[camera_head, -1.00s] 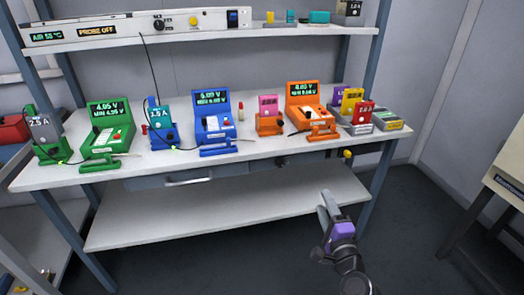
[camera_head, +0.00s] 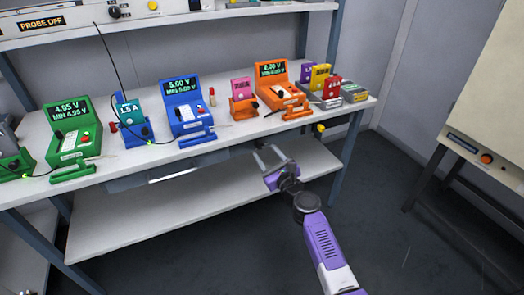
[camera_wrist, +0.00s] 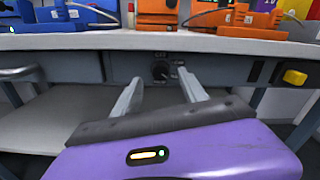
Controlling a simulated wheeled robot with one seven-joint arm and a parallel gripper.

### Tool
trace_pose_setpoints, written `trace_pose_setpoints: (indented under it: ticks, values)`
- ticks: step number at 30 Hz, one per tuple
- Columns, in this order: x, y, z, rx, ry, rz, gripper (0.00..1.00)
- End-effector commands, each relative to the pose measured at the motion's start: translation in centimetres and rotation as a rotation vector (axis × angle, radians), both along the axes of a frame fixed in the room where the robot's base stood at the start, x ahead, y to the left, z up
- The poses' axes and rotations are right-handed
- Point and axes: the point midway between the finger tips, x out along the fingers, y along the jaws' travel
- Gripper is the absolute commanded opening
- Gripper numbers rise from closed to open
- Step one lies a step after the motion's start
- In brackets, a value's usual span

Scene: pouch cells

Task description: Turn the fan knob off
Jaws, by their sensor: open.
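In the wrist view, a dark round knob (camera_wrist: 160,70) sits on the grey panel under the bench's front edge. Small white marks, one reading like OFF, stand around it. Its exact pointer angle is too small to tell. My gripper (camera_wrist: 160,77) is open and empty, its two pale fingers pointing at the panel. The knob appears between the fingertips, and I cannot tell whether they touch it. In the head view my gripper (camera_head: 266,152) is just in front of the bench edge, and the knob cannot be made out there.
A yellow button (camera_wrist: 294,77) is right of the knob. A drawer handle (camera_head: 172,177) is to the left. Coloured testers, blue (camera_head: 188,115) and orange (camera_head: 272,88), stand on the bench above. Another black knob (camera_head: 115,12) is on the upper shelf. A lower shelf (camera_head: 160,215) lies below.

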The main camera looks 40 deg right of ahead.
Motion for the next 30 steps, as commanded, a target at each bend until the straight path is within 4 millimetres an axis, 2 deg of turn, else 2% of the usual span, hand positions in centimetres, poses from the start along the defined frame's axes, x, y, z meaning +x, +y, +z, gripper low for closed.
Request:
trace_pose_setpoints:
  ticks: [3, 7, 18, 19, 26, 27, 30]
  values:
    - [1.7, -0.6, -0.2, 0.000, 0.000, -0.001, 0.51]
    - [2.9, -0.9, -0.1, -0.001, 0.000, 0.000, 0.51]
    - [3.5, -1.0, 0.0, -0.003, 0.002, 0.000, 0.51]
    - [3.5, -1.0, 0.0, -0.003, 0.002, 0.000, 0.49]
    - [3.5, -1.0, 0.0, -0.003, 0.001, 0.000, 0.03]
    - [3.5, -1.0, 0.0, -0.002, 0.001, 0.000, 0.00]
    - [3.5, -1.0, 0.0, -0.003, 0.001, 0.000, 0.00]
